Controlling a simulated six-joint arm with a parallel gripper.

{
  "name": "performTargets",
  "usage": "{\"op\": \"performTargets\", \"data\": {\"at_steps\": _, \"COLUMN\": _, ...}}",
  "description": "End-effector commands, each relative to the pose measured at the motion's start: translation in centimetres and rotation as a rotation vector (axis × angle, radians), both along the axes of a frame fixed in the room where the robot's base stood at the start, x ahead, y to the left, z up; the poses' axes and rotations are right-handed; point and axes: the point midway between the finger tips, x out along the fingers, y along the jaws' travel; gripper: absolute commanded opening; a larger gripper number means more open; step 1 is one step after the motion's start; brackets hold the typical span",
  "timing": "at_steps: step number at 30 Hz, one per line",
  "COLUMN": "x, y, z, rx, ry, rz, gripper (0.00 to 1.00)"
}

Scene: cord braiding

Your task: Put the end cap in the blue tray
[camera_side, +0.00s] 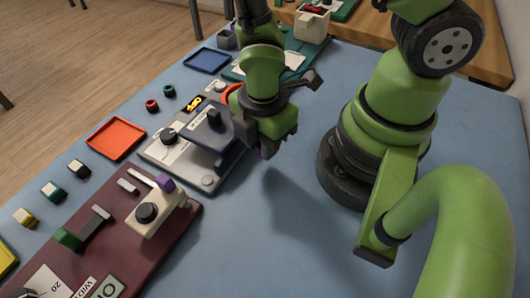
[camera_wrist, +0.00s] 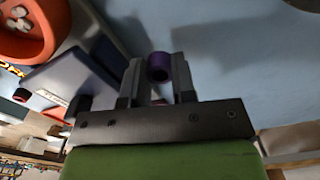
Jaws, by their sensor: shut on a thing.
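My gripper (camera_side: 259,146) is shut on a small purple hollow piece, which I take to be the end cap (camera_wrist: 160,67). In the wrist view the piece sits between the fingertips with its open end showing. In the side view only a sliver of purple shows under the gripper. The gripper is beside the dark press-like device (camera_side: 212,135), above the blue table. The blue tray (camera_side: 207,60) lies flat at the far left side of the table, away from the gripper, and looks empty.
An orange tray (camera_side: 115,138) and a yellow tray edge (camera_side: 6,258) lie along the left side. A red ring (camera_side: 151,105) and a teal ring (camera_side: 169,91) are on the table. A maroon board (camera_side: 150,255) holds a beige device (camera_side: 157,208). The front middle table is clear.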

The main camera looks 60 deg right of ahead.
Motion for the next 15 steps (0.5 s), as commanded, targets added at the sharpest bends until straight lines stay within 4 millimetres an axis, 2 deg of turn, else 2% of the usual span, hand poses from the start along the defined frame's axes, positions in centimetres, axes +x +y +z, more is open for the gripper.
{"op": "performTargets", "data": {"at_steps": 9, "x": 0.0, "y": 0.0, "z": -3.3, "rx": -0.001, "ry": 0.002, "rz": -0.002, "gripper": 0.03}}
{"op": "performTargets", "data": {"at_steps": 15, "x": 0.0, "y": 0.0, "z": -3.9, "rx": 0.002, "ry": -0.001, "rz": -0.001, "gripper": 0.03}}
